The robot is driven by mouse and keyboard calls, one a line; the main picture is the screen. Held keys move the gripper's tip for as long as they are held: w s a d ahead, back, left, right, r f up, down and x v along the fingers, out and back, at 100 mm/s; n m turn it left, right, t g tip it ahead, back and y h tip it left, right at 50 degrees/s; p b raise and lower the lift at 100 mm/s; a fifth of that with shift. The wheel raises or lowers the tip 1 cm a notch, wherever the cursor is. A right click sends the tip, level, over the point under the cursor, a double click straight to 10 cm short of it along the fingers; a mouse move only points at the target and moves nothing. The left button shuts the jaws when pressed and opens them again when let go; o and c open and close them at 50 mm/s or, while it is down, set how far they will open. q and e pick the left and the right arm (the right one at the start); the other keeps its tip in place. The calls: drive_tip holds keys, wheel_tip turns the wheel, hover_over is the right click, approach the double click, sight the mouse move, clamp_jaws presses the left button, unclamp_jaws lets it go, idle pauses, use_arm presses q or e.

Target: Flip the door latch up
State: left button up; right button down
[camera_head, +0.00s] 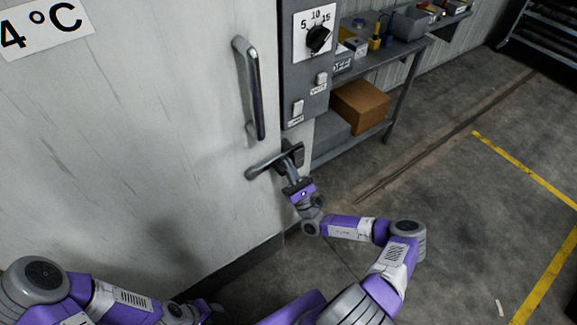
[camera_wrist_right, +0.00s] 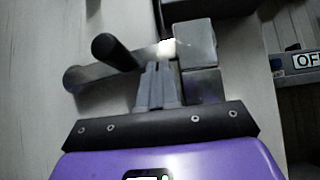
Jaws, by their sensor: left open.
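The door latch (camera_head: 262,168) is a grey lever that sticks out to the left, roughly level, from a dark bracket at the edge of the pale door, below the long vertical handle. In the right wrist view, the latch's bar (camera_wrist_right: 88,77) and a dark round knob lie just beyond my fingers, beside a grey block. My right gripper (camera_head: 289,170) is at the bracket end of the latch. Its fingers (camera_wrist_right: 160,75) are together, with the tips close to the bar; I cannot tell whether they touch. My left gripper (camera_head: 206,309) shows only partly, dark, at the bottom edge, away from the latch.
The vertical door handle (camera_head: 252,88) stands above the latch. A grey control box (camera_head: 307,75) with a dial and switches is to its right. A shelf with a cardboard box (camera_head: 360,106) stands behind. The floor at right is open.

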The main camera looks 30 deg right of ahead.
drive_tip(key=shift+f+h, duration=0.1)
drive_tip(key=shift+h, duration=0.2)
drive_tip(key=w+d+f+b+v, duration=0.1)
drive_tip(key=w+f+v, duration=0.1)
drive_tip(key=v, duration=1)
drive_tip(key=shift+s+f, duration=0.2)
drive_tip(key=shift+f, duration=0.15)
